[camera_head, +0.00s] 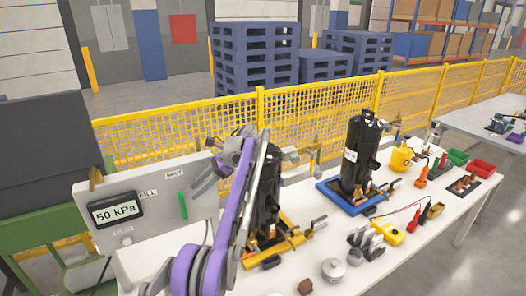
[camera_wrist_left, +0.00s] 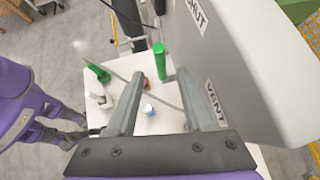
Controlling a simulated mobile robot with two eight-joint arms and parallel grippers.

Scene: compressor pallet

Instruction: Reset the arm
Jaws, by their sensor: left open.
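My left arm is purple and grey and rises from the bottom of the head view, bending over at the top. My left gripper (camera_head: 204,176) is in front of the right part of the grey panel box (camera_head: 150,228). In the left wrist view the gripper (camera_wrist_left: 160,76) has its two grey fingers apart with nothing held between them. A green handle (camera_wrist_left: 159,60) shows beyond the fingertips, beside the panel with its SHUT and VENT labels. The head view shows a green bar (camera_head: 183,205) on the panel face.
The panel display (camera_head: 116,210) reads 50 kPa. A black compressor (camera_head: 268,195) stands just right of my arm, and another (camera_head: 360,155) stands on a blue base. Tools and parts cover the white table (camera_head: 330,230). A yellow fence (camera_head: 200,122) runs behind.

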